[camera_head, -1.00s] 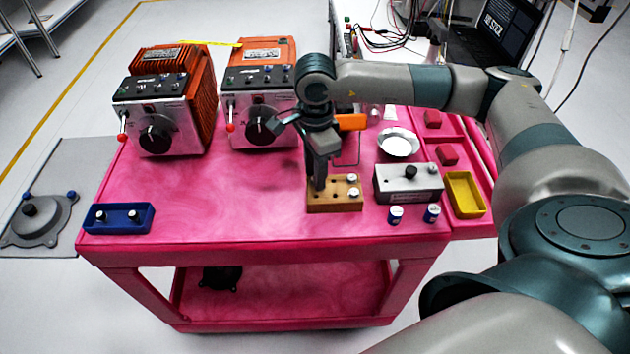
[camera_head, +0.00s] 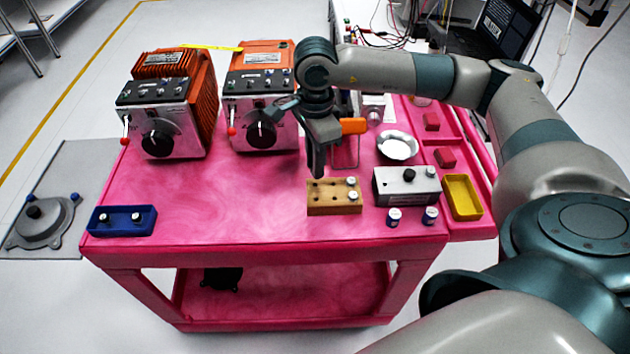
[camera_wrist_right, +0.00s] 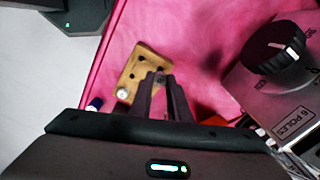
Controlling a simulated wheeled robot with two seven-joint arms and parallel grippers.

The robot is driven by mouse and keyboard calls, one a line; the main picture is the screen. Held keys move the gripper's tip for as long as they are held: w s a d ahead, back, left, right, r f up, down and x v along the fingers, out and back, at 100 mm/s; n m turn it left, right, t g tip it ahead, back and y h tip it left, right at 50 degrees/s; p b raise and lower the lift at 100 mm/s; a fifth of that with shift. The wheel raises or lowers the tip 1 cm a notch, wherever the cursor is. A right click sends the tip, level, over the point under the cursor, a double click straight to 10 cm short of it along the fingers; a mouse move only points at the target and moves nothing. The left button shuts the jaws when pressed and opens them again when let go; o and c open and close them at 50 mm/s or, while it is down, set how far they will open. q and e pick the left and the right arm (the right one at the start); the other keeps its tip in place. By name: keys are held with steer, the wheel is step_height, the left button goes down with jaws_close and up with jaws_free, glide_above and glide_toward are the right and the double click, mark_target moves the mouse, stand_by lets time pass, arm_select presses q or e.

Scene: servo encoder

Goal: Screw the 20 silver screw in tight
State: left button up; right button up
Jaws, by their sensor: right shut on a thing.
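The tan wooden block (camera_head: 322,209) lies near the front middle of the pink cart, with open holes and two silver-topped screws, a back one (camera_head: 351,182) and a front one (camera_head: 353,195), at its right end. My right gripper (camera_head: 318,174) is just above the block's left back part, pointing down. In the right wrist view my gripper (camera_wrist_right: 161,78) is shut on a small grey piece at its fingertips, seemingly a screw; its label cannot be read. The block (camera_wrist_right: 151,50) shows beyond the fingers, with one silver screw (camera_wrist_right: 122,93) visible. My left gripper is out of view.
A grey box (camera_head: 400,196) with a black knob and a silver-topped screw stands right of the block. Two blue-and-white pieces (camera_head: 393,217) (camera_head: 430,216) stand before it. A blue holder (camera_head: 105,230), two orange machines (camera_head: 205,90) (camera_head: 283,80) and a yellow tray (camera_head: 461,198) also stand around.

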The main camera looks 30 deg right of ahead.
steer(key=shift+r, duration=0.4)
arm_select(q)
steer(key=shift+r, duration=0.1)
arm_select(e)
steer(key=shift+a, duration=0.15)
